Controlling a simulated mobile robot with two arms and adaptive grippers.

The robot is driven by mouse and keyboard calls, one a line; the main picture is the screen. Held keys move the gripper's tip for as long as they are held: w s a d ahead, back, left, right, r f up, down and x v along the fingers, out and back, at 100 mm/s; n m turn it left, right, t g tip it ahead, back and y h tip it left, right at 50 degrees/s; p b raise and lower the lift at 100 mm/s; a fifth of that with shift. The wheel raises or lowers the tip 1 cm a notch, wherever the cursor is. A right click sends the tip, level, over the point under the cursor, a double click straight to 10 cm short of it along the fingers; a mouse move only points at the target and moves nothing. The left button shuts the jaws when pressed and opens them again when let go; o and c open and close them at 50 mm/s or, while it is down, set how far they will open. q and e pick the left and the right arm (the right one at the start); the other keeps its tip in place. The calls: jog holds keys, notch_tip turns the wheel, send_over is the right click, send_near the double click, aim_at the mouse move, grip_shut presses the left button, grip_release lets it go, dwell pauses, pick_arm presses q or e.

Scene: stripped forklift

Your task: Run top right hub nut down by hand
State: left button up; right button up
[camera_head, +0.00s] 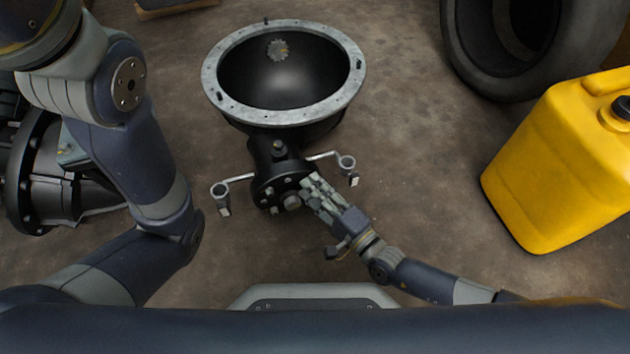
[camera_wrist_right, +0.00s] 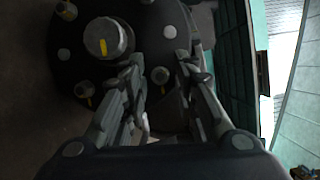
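The black hub (camera_head: 277,187) is on the near end of a black axle housing. My right gripper (camera_head: 308,187) is at the right side of the hub face. In the wrist view its fingers (camera_wrist_right: 160,68) are spread, with a small hub nut (camera_wrist_right: 160,76) between them and dark gaps on both sides. Finger contact is not clear. My left gripper is out of view.
The housing's wide grey ring flange (camera_head: 214,88) faces up behind the hub. Metal arms with round ends stick out left (camera_head: 221,190) and right (camera_head: 346,162). A yellow canister (camera_head: 555,165) and a tyre (camera_head: 470,60) stand right. Dark machinery (camera_head: 40,180) is left. Floor between is clear.

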jog(key=shift+f, duration=0.1)
grip_shut()
jog(key=shift+m+t+y+b, duration=0.15)
jog(key=shift+m+t+b, duration=0.45)
jog(key=shift+m+b, duration=1.1)
jog(key=shift+m+t+y+b, duration=0.15)
jog(key=shift+m+t+b, duration=0.45)
jog(key=shift+m+b, duration=1.05)
grip_release()
jog(key=shift+n, duration=0.35)
